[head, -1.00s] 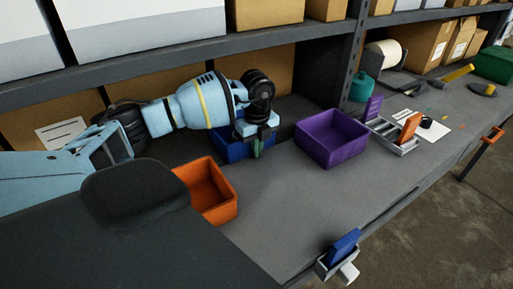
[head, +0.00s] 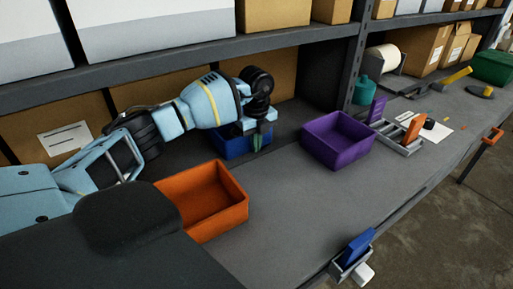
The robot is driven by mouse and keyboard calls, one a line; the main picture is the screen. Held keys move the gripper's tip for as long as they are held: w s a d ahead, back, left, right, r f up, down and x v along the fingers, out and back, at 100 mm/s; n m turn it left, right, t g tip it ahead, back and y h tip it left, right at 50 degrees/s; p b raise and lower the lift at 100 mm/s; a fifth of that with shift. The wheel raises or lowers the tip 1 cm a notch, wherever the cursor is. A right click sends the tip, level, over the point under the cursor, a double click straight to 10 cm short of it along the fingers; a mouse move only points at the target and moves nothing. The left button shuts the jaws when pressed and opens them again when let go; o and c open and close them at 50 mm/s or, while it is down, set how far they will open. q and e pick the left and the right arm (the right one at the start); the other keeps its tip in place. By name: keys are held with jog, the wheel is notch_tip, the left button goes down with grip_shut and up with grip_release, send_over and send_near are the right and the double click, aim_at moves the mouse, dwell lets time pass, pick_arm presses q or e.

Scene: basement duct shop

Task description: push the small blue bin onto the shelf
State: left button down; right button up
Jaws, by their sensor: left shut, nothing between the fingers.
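The small blue bin (head: 229,147) is upright at the back of the grey bench, by the dark shelf space under the long grey shelf board (head: 190,56). My left gripper (head: 257,143) is shut and empty, its fingers pointing down at the bin's near right side. The fingers look close to the bin's front wall or touching it; I cannot tell which. The gripper and wrist hide much of the bin's top and right part. Whether the bin's base is fully on the shelf cannot be seen. My right gripper is not in view.
An empty orange bin (head: 244,212) stands in front, near my left arm. An empty purple bin (head: 365,156) stands to the right. Cardboard boxes (head: 67,141) line the back. A blue piece sits in a holder (head: 337,272) at the front edge. The middle of the bench is clear.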

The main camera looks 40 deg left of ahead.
pick_arm(q)
jog(key=shift+w, duration=0.1)
jog(key=r, duration=0.3)
jog(key=shift+s+d+r, duration=0.15)
jog(key=shift+s+r, duration=0.05)
jog(key=shift+r, duration=0.2)
jog(key=s+d, duration=0.3)
jog(key=s, duration=0.1)
jog(key=s+d, duration=0.3)
jog(key=s, duration=0.1)
jog(key=s+d+r, duration=0.1)
jog(key=s+d, duration=0.2)
jog(key=s, duration=0.1)
jog(key=shift+s+d+r+p, duration=0.1)
jog(key=shift+s+d+p, duration=0.15)
jog(key=shift+p, duration=0.15)
jog(key=shift+d, duration=0.1)
